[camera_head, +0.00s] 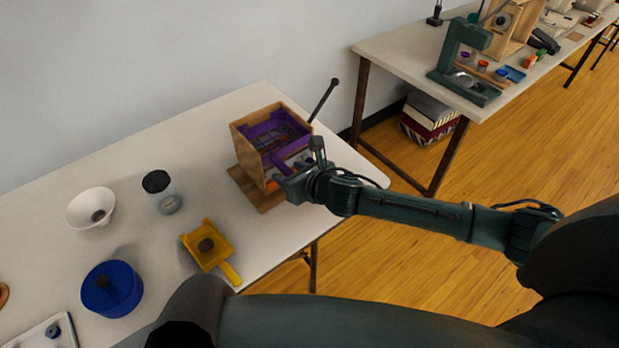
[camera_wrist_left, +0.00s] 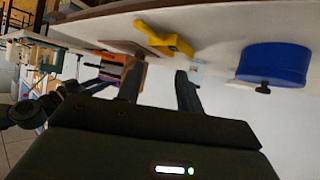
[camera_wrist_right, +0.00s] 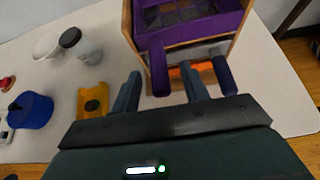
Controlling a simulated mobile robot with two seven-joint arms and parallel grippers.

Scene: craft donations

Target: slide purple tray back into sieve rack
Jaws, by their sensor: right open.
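The wooden sieve rack (camera_head: 243,150) stands on a wooden base near the right end of the white table. The purple tray (camera_head: 281,165) is at the rack, with purple parts also inside its top; how far in it sits is unclear. In the right wrist view, a purple handle (camera_wrist_right: 159,70) lies between the fingers in the picture, and another purple bar (camera_wrist_right: 223,75) lies right of them. My right gripper (camera_wrist_right: 162,72) is open at the rack's front; contact is unclear. My left gripper (camera_wrist_left: 157,75) is open and empty, seen only in its wrist view.
A yellow scoop (camera_head: 208,246), a blue round container (camera_head: 112,288), a white bowl (camera_head: 91,207) and a dark-lidded jar (camera_head: 162,191) stand left of the rack. A dark rod (camera_head: 323,101) rises behind it. A second table (camera_head: 400,58) is at the upper right.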

